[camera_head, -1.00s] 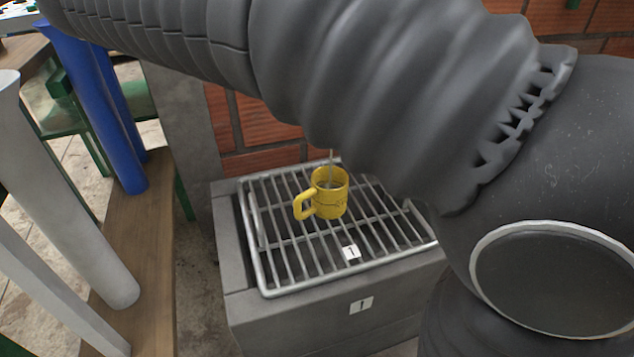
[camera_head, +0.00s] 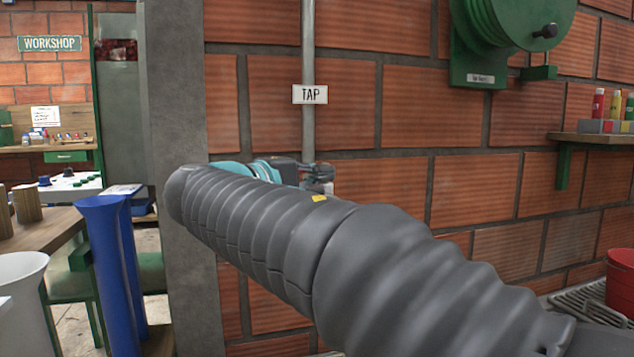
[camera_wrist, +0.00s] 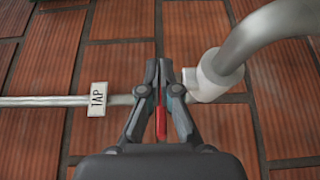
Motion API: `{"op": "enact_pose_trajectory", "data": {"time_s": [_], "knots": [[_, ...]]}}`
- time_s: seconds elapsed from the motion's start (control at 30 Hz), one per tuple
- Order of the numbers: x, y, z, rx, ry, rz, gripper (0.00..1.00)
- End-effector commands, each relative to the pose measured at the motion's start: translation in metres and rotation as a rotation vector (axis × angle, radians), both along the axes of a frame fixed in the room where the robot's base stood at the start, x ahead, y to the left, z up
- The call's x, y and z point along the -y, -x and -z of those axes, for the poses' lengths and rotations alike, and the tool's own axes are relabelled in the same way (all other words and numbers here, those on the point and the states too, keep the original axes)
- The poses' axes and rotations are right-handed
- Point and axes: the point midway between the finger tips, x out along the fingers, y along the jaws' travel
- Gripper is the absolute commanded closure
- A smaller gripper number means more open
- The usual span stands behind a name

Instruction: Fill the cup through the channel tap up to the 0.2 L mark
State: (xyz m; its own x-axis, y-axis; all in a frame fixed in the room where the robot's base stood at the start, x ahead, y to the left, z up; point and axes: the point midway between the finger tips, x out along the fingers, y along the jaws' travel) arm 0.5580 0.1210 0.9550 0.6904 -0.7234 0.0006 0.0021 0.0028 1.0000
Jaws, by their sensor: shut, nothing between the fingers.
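The tap shows in the wrist view as a grey pipe (camera_wrist: 50,101) running into a pale valve body (camera_wrist: 211,80) with a thick curved spout (camera_wrist: 265,32). A red lever (camera_wrist: 181,118) lies at the fingers, partly covered by them. My gripper (camera_wrist: 164,66) is shut at the lever, with nothing held between the fingers. In the head view, my gripper (camera_head: 318,174) is at the lower end of the vertical pipe (camera_head: 308,60), against the brick wall. My arm hides most of the tap there. The yellow cup and its 0.2 L mark are in neither current view.
A TAP sign (camera_head: 310,94) hangs on the pipe. A green hose reel (camera_head: 513,40) is on the wall at upper right. A red bucket (camera_head: 621,283) stands on a grate at right.

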Motion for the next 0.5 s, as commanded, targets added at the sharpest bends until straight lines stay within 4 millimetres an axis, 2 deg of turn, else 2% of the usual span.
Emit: {"op": "enact_pose_trajectory", "data": {"time_s": [0.03, 0.2, 0.37, 0.5], "knots": [[0.03, -0.007, 0.0, -0.001, 0.001, 0.06, 1.0], [0.117, -0.019, 0.0, -0.004, 0.002, 0.226, 1.0], [0.191, -0.038, 0.0, -0.006, 0.003, 0.278, 1.0], [0.249, -0.061, 0.001, -0.011, 0.003, 0.239, 1.0]]}}
